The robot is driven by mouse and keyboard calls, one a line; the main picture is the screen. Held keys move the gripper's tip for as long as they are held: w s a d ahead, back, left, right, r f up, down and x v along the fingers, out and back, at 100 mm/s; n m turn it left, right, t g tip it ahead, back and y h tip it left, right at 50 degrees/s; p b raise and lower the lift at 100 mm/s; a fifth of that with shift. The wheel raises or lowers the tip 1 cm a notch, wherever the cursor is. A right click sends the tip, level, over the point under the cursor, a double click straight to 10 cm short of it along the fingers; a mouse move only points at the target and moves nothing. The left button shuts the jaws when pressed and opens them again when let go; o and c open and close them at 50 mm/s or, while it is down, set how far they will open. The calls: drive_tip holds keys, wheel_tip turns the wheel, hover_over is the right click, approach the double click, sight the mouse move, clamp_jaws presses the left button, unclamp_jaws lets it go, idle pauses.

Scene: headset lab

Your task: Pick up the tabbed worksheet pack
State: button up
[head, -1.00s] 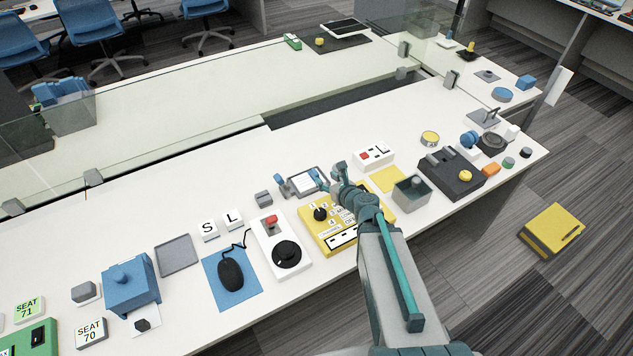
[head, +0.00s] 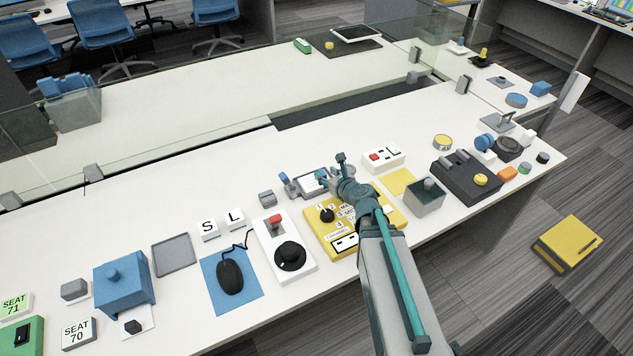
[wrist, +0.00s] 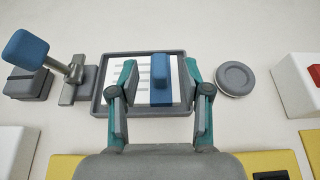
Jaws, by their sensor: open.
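The tabbed worksheet pack (head: 312,185) is a stack of white lined sheets with an upright blue tab. In the wrist view the pack (wrist: 141,80) lies in a shallow grey tray (wrist: 100,97), and the blue tab (wrist: 161,78) stands on its right half. My gripper (wrist: 161,72) is open above the tray, with one finger on each side of the tab and a visible gap to both. In the head view my gripper (head: 332,168) hides part of the pack and the tray's right side. Fingertip height above the sheets is hard to judge.
A blue-knobbed lever (wrist: 28,50) on a grey base stands left of the tray. A round grey disc (wrist: 235,78) lies close to its right. A yellow control panel (head: 325,226) is in front, and a white box with a red button (head: 383,160) stands to the right.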

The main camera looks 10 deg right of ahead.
sight(322, 171)
drive_tip(key=x, duration=0.5)
drive_tip(key=shift+p, duration=0.4)
clamp_jaws()
